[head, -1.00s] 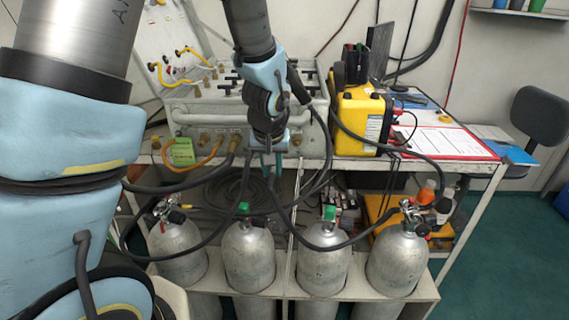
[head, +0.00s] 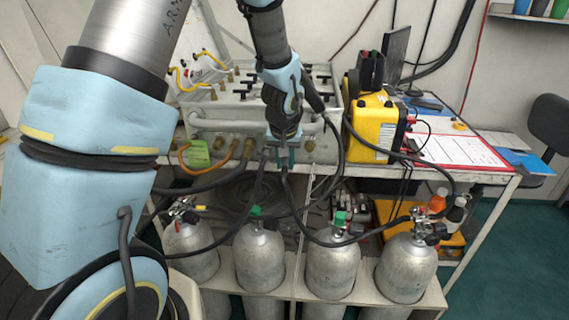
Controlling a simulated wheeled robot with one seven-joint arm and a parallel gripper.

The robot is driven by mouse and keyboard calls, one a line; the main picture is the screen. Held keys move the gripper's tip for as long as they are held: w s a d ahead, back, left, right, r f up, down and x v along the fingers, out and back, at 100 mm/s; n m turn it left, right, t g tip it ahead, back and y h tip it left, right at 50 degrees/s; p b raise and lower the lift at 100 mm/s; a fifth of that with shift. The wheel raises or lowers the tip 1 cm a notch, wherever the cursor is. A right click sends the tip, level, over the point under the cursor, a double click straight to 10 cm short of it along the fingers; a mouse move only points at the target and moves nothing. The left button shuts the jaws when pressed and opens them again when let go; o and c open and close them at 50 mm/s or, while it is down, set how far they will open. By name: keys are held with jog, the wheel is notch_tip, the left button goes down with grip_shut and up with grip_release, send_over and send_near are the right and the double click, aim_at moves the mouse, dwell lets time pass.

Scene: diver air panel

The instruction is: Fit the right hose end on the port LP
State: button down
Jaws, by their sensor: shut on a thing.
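My gripper (head: 284,160) points down in front of the lower face of the air panel (head: 232,112). It is shut on the end of a black hose (head: 289,195); the fingers hide most of that end. The hose hangs down and loops right toward the right-hand cylinders. Brass ports (head: 220,143) line the panel's lower front, left of my gripper, and another fitting (head: 310,145) shows just right of it. The port labels are too small to read, so I cannot tell which is LP. I cannot tell whether the held end touches a port.
Several grey cylinders (head: 333,265) stand in a rack below the bench. A second black hose (head: 258,190) hangs left of my gripper. A yellow case (head: 372,125) and a red-edged clipboard (head: 455,150) are on the bench at right. A green tag (head: 199,152) hangs at left.

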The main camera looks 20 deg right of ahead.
jog(key=shift+w+d+p, duration=0.2)
jog(key=shift+w+d, duration=0.05)
jog(key=shift+w, duration=0.3)
jog(key=shift+w+d+p, duration=0.2)
jog(key=shift+w+d, duration=0.05)
jog(key=shift+w, duration=0.3)
jog(key=shift+w+d+p, duration=0.2)
jog(key=shift+w+d, duration=0.05)
jog(key=shift+w, duration=0.3)
jog(key=shift+w+d+p, duration=0.15)
jog(key=shift+w+d, duration=0.1)
jog(key=shift+w, duration=0.25)
jog(key=shift+w+d+r, duration=0.15)
jog(key=shift+w, duration=0.2)
dwell(0.3)
jog(key=c, duration=0.6)
grip_release()
jog(key=shift+c, duration=0.2)
jog(key=shift+s, duration=0.1)
